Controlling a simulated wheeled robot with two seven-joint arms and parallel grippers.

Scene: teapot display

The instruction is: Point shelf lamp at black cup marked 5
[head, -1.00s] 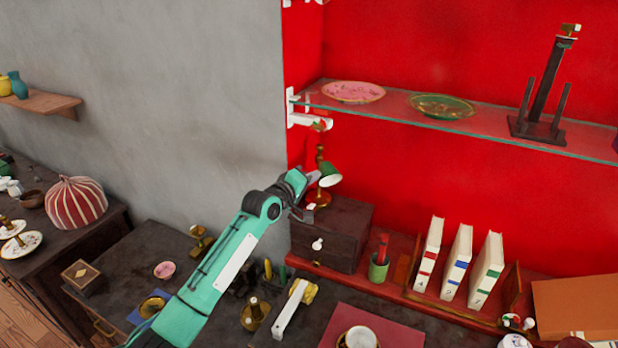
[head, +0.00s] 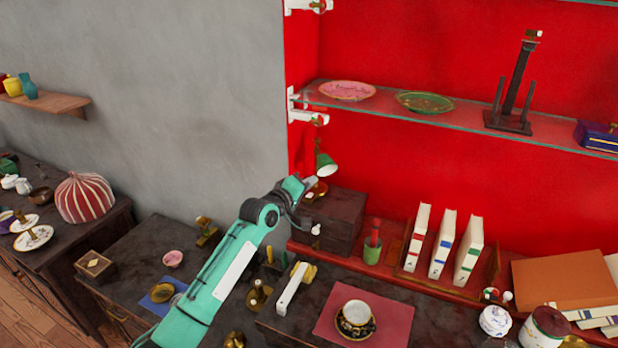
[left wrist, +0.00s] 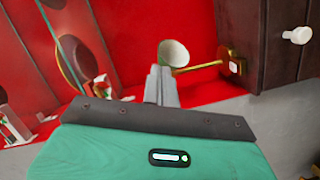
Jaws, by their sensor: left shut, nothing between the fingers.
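The shelf lamp has a green shade (head: 326,165) with a pale inside and a brass base. It stands on the dark drawer box, its opening tilted down and to the right. The left wrist view shows the pale inside of its shade (left wrist: 174,53). My left gripper (head: 311,183) is shut and empty, its tips close below and left of the shade; I cannot tell whether they touch. Its fingers overlap the shade's lower edge in the left wrist view (left wrist: 160,80). A black and gold cup (head: 357,318) with a white inside sits on a saucer; no number is readable. My right gripper is out of view.
The dark drawer box (head: 335,222) is below the gripper. The glass shelf (head: 390,114) with plates is above. The cup's saucer is on a red mat (head: 388,311).

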